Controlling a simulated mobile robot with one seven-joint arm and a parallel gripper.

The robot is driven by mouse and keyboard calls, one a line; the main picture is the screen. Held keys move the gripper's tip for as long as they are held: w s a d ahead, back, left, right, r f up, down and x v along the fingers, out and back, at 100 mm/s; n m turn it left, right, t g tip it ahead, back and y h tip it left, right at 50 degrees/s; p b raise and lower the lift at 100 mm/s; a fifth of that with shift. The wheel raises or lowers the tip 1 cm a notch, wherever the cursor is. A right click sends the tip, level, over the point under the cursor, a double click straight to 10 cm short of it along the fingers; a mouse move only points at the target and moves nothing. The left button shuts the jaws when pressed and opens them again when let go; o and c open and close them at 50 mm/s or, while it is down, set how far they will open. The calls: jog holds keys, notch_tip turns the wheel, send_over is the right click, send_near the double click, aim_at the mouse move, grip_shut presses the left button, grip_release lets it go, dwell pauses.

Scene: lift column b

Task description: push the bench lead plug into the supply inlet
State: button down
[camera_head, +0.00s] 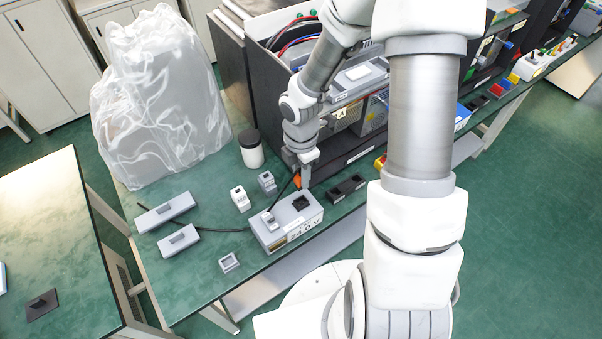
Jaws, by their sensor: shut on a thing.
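The supply (274,238) is a grey box marked 24.0 V on the green bench. A dark square inlet (301,203) shows on its top, beside a small light-grey raised part. My gripper (304,183) points down just above and behind the inlet. It is shut on the bench lead plug (297,181), of which a small orange part shows. A black lead (284,189) runs from there down to the left. The plug appears above the inlet and apart from it; its lower end and exact alignment are too small to tell.
Grey blocks (165,213) lie on the bench at left, with small grey sockets (240,198) nearer the supply. A dark-lidded jar (251,149) and a plastic-wrapped object (160,100) stand behind. A black double socket (346,188) lies right of the supply. Equipment racks (285,80) stand close behind my gripper.

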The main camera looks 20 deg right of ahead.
dwell(0.3)
jog(key=shift+f+b, duration=2.15)
jog(key=shift+f, duration=0.7)
jog(key=shift+f, duration=0.15)
jog(key=shift+f, duration=0.35)
jog(key=shift+f, duration=1)
jog(key=c, duration=0.6)
grip_release()
